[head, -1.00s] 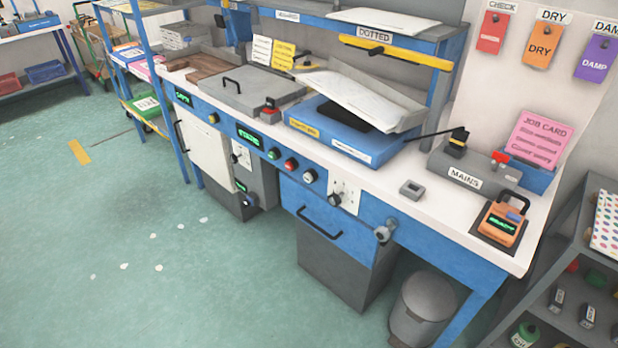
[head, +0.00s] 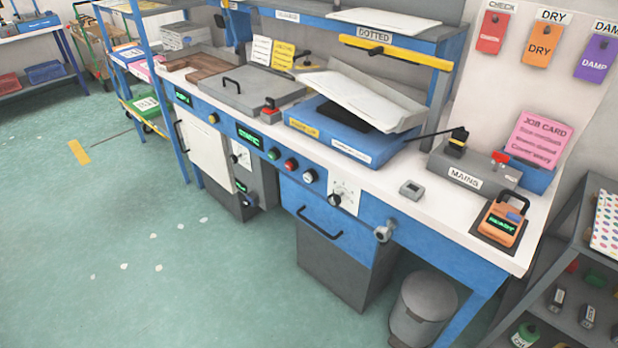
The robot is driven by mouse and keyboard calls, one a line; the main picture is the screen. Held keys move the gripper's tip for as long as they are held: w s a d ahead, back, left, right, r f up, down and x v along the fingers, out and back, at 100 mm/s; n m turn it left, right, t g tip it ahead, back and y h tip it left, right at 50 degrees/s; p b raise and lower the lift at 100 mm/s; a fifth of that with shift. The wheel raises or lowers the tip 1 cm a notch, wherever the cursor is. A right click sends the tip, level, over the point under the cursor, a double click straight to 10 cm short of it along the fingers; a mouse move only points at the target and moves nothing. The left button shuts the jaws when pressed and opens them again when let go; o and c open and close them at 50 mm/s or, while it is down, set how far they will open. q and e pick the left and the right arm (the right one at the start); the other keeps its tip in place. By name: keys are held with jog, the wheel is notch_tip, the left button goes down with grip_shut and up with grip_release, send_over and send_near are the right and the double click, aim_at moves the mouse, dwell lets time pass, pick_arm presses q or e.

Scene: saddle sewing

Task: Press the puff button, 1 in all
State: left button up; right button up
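No button with a readable "puff" label shows in the head view. A small yellow button (head: 213,118) sits further left on the same front. A green-lit display (head: 249,136) is beside the green button; its small text is hard to read. Neither of my grippers is in view.
A blue press with a raised white lid (head: 365,98) stands on the white bench (head: 390,190). A grey MAINS box (head: 465,172) and an orange handheld meter (head: 502,222) are at right. A grey bin (head: 422,308) stands below.

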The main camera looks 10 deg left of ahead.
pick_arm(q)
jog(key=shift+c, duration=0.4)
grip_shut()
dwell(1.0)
